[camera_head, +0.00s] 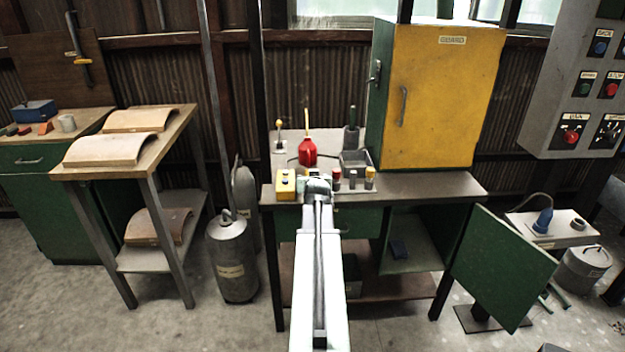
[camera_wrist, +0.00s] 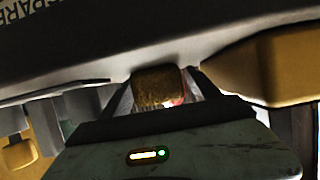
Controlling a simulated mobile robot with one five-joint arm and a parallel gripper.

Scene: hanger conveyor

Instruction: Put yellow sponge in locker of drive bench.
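A yellow-brown, rough-textured block that looks like the sponge (camera_wrist: 158,88) shows between the fingers of my gripper (camera_wrist: 162,84) in the wrist view. The frames do not show clearly whether the fingers press on it. In the head view my gripper (camera_head: 318,184) is at the front edge of the drive bench top (camera_head: 440,184), and the sponge cannot be made out there. The green locker (camera_head: 415,255) is under the bench's right side. Its door (camera_head: 502,268) stands open to the right.
A yellow box (camera_head: 285,184) stands just left of my gripper; small capped items (camera_head: 352,178) stand to its right. A red bottle (camera_head: 307,150) and a grey bin (camera_head: 356,160) are behind. A yellow guard cabinet (camera_head: 440,95) fills the bench's back right.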

